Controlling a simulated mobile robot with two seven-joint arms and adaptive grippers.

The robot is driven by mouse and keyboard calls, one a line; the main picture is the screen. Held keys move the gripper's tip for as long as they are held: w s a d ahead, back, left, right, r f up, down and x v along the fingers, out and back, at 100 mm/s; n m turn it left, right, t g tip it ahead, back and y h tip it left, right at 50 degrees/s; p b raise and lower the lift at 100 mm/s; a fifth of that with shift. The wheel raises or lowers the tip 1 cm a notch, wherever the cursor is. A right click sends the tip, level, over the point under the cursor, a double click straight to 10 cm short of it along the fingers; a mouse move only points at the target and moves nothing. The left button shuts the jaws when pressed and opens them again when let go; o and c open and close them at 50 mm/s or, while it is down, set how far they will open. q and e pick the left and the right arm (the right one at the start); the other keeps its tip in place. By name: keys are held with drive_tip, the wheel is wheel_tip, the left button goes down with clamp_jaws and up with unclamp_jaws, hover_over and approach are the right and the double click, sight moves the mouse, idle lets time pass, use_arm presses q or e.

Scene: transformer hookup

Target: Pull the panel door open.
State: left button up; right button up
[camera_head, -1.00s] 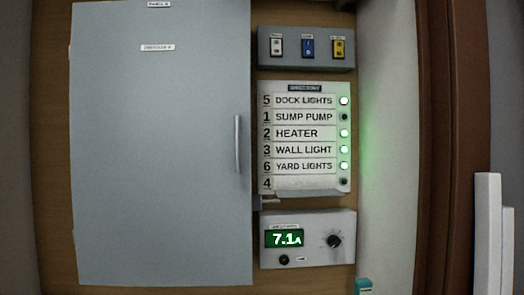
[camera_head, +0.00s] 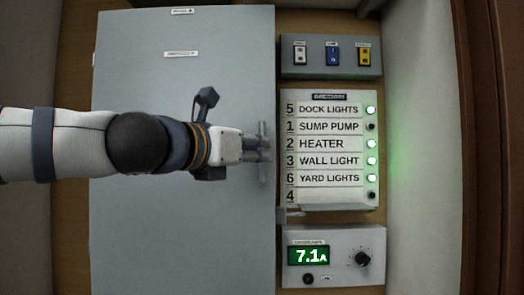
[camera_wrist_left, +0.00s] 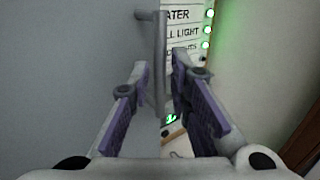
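The grey panel door (camera_head: 185,235) is closed and fills the left of the head view. Its vertical bar handle (camera_head: 263,170) is near the door's right edge, partly hidden by my left gripper (camera_head: 262,148). In the left wrist view the handle (camera_wrist_left: 160,60) stands between the two purple-padded fingers of my left gripper (camera_wrist_left: 160,95), with gaps on both sides. The fingers are open, and I see no contact with the handle. My right gripper is in neither view.
Right of the door are a switch box (camera_head: 331,56), a labelled circuit list (camera_head: 329,150) with several green lights, and a meter box (camera_head: 333,257) reading 7.1A. A small latch-like piece (camera_head: 291,213) sits beside the door's edge. A pale wall (camera_head: 425,160) stands further right.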

use_arm(q)
drive_tip(key=shift+x, duration=1.2)
clamp_jaws()
